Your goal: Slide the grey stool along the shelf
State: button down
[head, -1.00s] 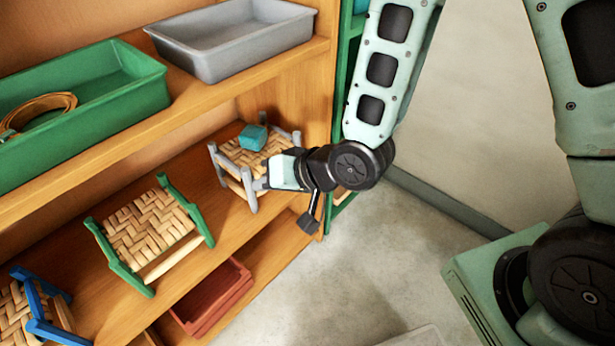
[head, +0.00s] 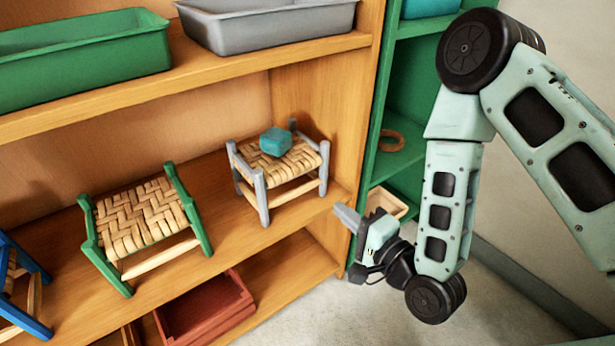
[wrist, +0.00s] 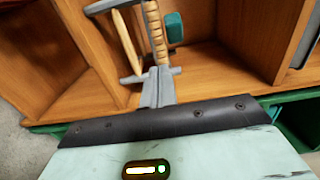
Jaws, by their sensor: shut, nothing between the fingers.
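The grey stool (head: 260,195) has grey posts and a woven tan seat. It stands upright on the middle shelf (head: 215,262), near the shelf's right side wall. A teal block (head: 276,141) rests on its seat. My gripper (head: 347,217) is shut and empty, in front of the shelf and to the lower right of the stool, with a gap between them in the head view. In the wrist view my gripper (wrist: 156,88) points towards the stool (wrist: 156,35), with the block (wrist: 174,28) beside its seat. The fingers hide part of the stool there.
A green stool (head: 92,245) stands to the left, with free shelf between the two stools. A blue stool (head: 22,262) is at the far left. A grey tray (head: 270,30) and a green tray (head: 80,55) sit above. A red tray (head: 205,312) lies below. A green shelf (head: 400,75) adjoins on the right.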

aim_at(297, 168)
jog(key=b+x, duration=0.4)
jog(key=b, duration=0.5)
jog(key=shift+r, duration=0.1)
jog(key=shift+w+b, duration=0.1)
jog(key=shift+b, duration=0.5)
jog(key=x, duration=0.8)
jog(key=shift+r+p, duration=0.35)
jog(key=shift+p, duration=0.05)
jog(key=shift+w+a, duration=0.35)
jog(key=shift+w, duration=0.15)
